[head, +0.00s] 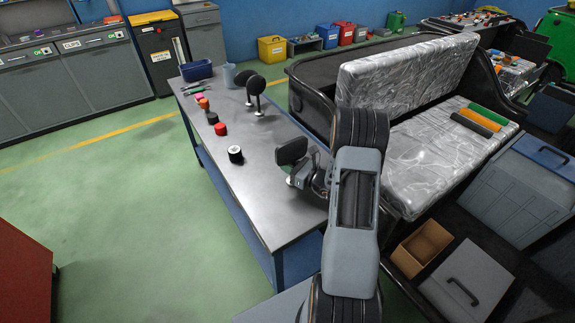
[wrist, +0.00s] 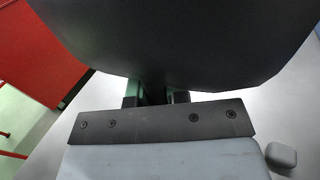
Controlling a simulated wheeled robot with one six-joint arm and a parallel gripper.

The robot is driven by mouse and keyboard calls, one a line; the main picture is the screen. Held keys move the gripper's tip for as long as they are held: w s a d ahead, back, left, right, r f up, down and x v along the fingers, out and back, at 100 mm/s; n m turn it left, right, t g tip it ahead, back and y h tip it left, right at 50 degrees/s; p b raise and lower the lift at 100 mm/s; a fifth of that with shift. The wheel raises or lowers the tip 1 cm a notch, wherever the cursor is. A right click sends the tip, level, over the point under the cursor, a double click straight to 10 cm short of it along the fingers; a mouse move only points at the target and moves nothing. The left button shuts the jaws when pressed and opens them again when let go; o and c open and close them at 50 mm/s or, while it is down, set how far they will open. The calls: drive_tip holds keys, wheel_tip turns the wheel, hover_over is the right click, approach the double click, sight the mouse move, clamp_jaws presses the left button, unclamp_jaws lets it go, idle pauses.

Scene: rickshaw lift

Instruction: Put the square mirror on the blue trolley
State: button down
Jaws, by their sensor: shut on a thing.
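The square mirror (head: 291,149), a dark rounded-square head on a short stem, is upright at the right edge of the blue trolley (head: 262,205), which has a grey metal top and blue frame. My gripper (head: 306,178) is shut on the mirror's stem, below the head. The mirror's foot shows low against the trolley top; I cannot tell whether it touches. In the wrist view, the dark mirror head (wrist: 175,40) fills the top, and my gripper's fingers (wrist: 155,95) close on the stem beneath it, mostly hidden by the head.
Two round black mirrors (head: 256,88) stand at the trolley's far end, near a blue bin (head: 197,70) and a grey cup (head: 229,75). A black-and-white roll (head: 235,155) and several small coloured items line the left side. The trolley's near middle is clear. A plastic-covered seat (head: 430,165) stands at right.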

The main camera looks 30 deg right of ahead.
drive_tip(key=shift+f, duration=0.1)
drive_tip(key=c, duration=1.1)
unclamp_jaws()
